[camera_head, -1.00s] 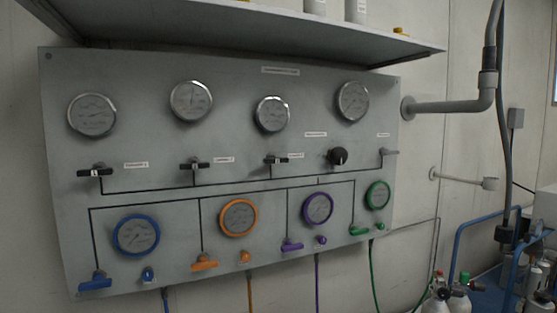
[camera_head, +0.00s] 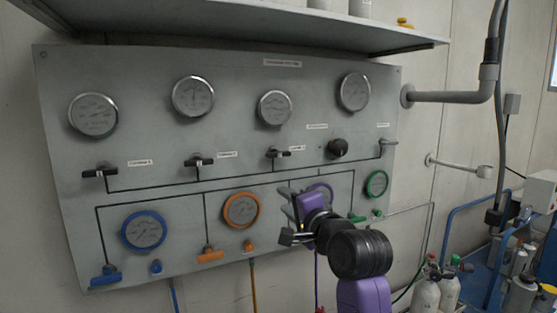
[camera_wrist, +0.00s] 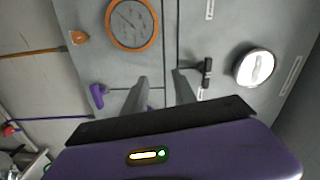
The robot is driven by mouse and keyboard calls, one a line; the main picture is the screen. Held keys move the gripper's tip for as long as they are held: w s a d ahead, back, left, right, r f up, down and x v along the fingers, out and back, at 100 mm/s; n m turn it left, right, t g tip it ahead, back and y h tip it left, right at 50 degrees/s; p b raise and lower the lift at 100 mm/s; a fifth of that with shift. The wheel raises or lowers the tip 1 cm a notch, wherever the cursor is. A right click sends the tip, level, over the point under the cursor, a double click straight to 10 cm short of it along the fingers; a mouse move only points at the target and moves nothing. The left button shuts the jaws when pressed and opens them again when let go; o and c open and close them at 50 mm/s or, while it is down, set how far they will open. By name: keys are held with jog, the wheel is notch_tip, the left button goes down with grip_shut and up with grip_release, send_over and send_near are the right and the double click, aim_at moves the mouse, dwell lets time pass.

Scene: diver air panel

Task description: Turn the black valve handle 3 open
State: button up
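Black valve handle 3 (camera_head: 277,153) is the third black T-handle from the left on the grey panel (camera_head: 75,190), below the third upper gauge (camera_head: 274,107). Its bar lies about level along the panel. It also shows in the wrist view (camera_wrist: 207,72), just right of the fingers, with its bar upright there. My gripper (camera_head: 287,203) is in front of the panel, below handle 3 and apart from it. In the wrist view its two fingers (camera_wrist: 160,76) are spread, with nothing between them.
Two other black handles (camera_head: 198,161) (camera_head: 100,171) are to the left, and a black knob (camera_head: 337,148) to the right. My arm partly hides the purple gauge (camera_head: 319,195). A shelf (camera_head: 240,28) juts out above the panel. A grey pipe (camera_head: 450,96) and cylinders (camera_head: 426,290) are at right.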

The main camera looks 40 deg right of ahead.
jog(key=m, duration=0.2)
send_near(280, 155)
jog(key=w, duration=0.3)
jog(key=shift+d+p+x, duration=0.2)
jog(key=shift+p+x, duration=0.35)
jog(key=shift+x, duration=1.45)
jog(key=shift+d+p+x, duration=0.25)
jog(key=shift+p+x, duration=0.25)
jog(key=shift+x, duration=1.5)
jog(key=shift+s+a+f, duration=0.1)
jog(key=shift+s, duration=0.05)
grip_shut()
